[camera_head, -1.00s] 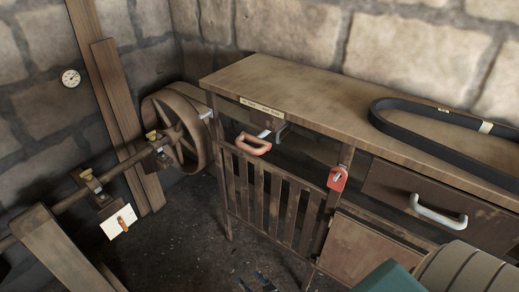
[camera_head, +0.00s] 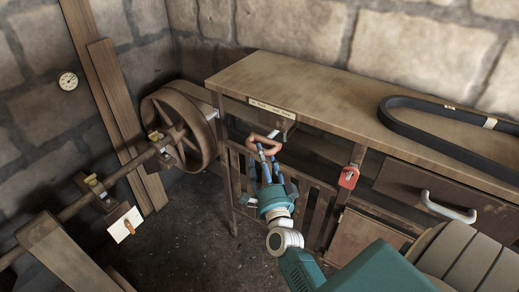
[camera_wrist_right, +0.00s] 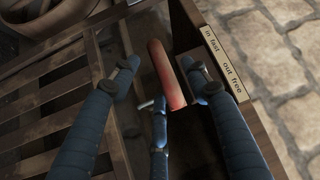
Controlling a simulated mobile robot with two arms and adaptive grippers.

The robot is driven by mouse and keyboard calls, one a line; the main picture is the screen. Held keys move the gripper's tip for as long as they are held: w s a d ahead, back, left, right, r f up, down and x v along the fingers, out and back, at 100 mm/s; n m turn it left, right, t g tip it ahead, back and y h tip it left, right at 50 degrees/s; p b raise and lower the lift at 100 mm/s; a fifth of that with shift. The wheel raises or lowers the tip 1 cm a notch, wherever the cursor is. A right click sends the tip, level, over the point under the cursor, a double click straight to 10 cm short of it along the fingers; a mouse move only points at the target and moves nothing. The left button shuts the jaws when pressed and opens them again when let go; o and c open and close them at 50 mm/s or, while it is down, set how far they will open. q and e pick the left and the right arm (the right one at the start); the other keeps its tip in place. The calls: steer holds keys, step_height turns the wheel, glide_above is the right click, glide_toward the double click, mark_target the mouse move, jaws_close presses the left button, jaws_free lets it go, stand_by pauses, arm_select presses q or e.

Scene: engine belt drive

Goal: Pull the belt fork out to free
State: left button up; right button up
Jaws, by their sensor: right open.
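The belt fork's handle is an orange-red grip (camera_head: 264,143) at the front of the workbench, below a label plate (camera_head: 271,106). My right gripper (camera_head: 266,157) reaches up to it from below, its blue fingers open. In the right wrist view the red grip (camera_wrist_right: 166,75) lies between the spread fingers of the right gripper (camera_wrist_right: 160,82), with gaps at its left. The plate (camera_wrist_right: 226,64) beside it reads "in fast" and "out free". Whether the right-hand finger touches the grip is unclear. The left gripper is not in view.
A spoked wheel (camera_head: 178,130) on a shaft stands left of the bench. A red padlock (camera_head: 349,177) hangs right of the grip. A black belt (camera_head: 440,141) lies on the bench top (camera_head: 300,85). Wooden slats (camera_head: 316,208) are close behind my gripper.

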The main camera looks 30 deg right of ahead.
steer(key=shift+x, duration=1.6)
steer(key=shift+c, duration=0.3)
jaws_close()
